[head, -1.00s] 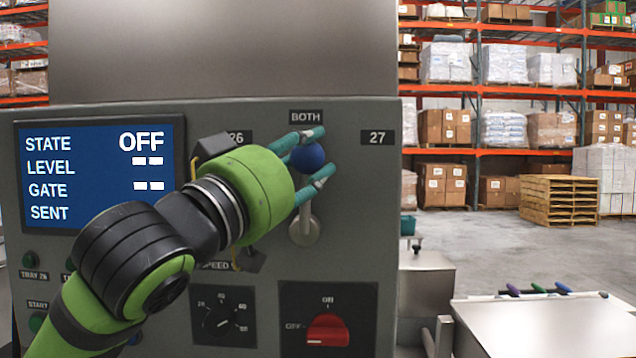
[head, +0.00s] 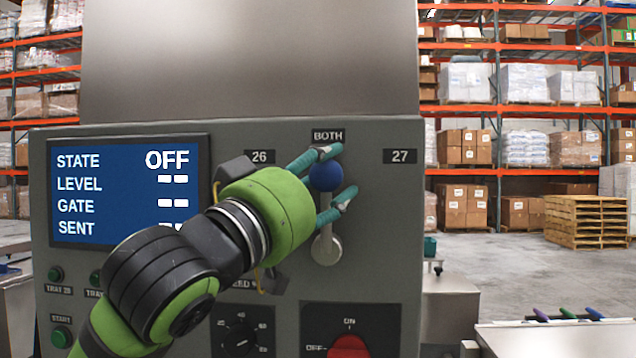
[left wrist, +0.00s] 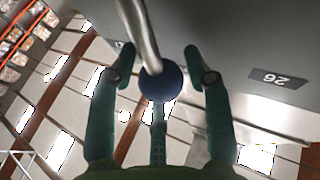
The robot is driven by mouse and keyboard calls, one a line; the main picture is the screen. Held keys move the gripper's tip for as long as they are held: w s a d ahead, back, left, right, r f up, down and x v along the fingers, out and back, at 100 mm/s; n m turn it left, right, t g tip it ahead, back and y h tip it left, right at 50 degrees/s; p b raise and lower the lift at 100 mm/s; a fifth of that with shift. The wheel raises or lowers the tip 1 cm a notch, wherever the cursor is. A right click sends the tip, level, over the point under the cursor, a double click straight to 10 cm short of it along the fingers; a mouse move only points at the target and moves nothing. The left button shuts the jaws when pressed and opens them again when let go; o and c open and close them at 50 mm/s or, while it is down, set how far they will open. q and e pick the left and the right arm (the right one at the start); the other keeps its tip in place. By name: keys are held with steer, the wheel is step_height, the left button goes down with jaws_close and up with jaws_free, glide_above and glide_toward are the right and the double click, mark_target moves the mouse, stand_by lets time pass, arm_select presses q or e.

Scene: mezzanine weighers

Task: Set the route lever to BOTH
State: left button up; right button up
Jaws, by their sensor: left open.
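The route lever has a blue ball knob (head: 326,177) on a metal stem above a round pivot (head: 326,249). It stands upright, with the knob just below the BOTH label (head: 328,136). The 26 label (head: 260,156) is to its left and the 27 label (head: 400,156) to its right. My left gripper (head: 331,174) is open, with teal fingers above and below the knob. In the left wrist view the knob (left wrist: 161,84) sits between the two fingers with gaps visible on both sides. My right gripper is in neither current view.
The grey panel carries a screen (head: 128,190) reading STATE OFF. Below the lever are a red rotary switch (head: 348,346) at OFF and a black speed dial (head: 240,338). Green buttons (head: 61,337) are at the lower left. A steel table (head: 560,339) stands at lower right.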

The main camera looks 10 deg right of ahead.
arm_select(q)
steer(key=v, duration=1.2)
steer(key=shift+w, duration=0.1)
